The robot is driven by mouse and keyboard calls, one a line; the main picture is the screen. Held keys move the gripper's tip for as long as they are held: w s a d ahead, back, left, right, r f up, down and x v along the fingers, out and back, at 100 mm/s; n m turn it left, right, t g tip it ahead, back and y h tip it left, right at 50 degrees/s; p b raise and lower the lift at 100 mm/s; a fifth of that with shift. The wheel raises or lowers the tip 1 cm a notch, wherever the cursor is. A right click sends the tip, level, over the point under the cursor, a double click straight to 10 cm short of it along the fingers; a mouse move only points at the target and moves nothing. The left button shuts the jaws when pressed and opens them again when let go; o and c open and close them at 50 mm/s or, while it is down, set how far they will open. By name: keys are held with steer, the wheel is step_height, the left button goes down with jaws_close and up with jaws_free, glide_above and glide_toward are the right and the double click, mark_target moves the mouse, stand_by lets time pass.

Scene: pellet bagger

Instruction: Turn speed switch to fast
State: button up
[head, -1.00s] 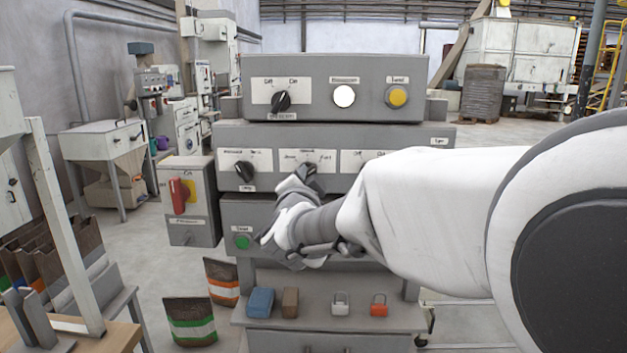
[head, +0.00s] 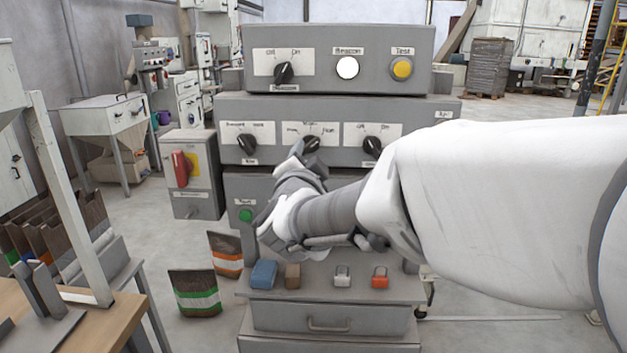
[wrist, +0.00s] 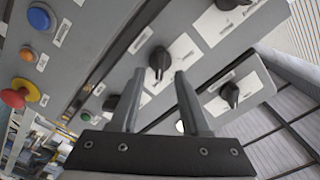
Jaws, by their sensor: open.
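The speed switch (head: 311,143) is the black middle knob in the second row of the grey control panel, under small slow and fast labels. It appears tilted up and to the right, toward the fast label. The arm end partly covers its lower left in the head view. In the wrist view, the same knob (wrist: 159,62) stands just beyond and between the two fingertips. My gripper (wrist: 158,74) is open, with one finger on each side of the knob. I cannot tell whether a finger touches it.
Similar knobs flank it at left (head: 247,144) and right (head: 372,146). Another knob (head: 284,73), a white lamp (head: 347,67) and a yellow button (head: 401,69) are on the panel above. A drawer ledge (head: 330,295) with padlocks juts out below.

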steer(key=s+p, duration=0.1)
steer(key=s, duration=1.2)
steer(key=shift+s+a, duration=0.2)
steer(key=shift+a, duration=0.05)
steer(key=s+d+f+n+g, duration=0.5)
steer(key=s+d+f+g, duration=0.1)
steer(key=s+d, duration=0.25)
steer(key=s+d+f+n+g, duration=0.5)
steer(key=s+d+n+g, duration=0.15)
steer(key=d, duration=0.25)
step_height(320, 180, up, 12)
steer(key=p, duration=1.2)
steer(key=shift+s+m+y+p, duration=0.25)
steer(key=shift+m+y+p, duration=0.05)
steer(key=shift+m+p, duration=0.15)
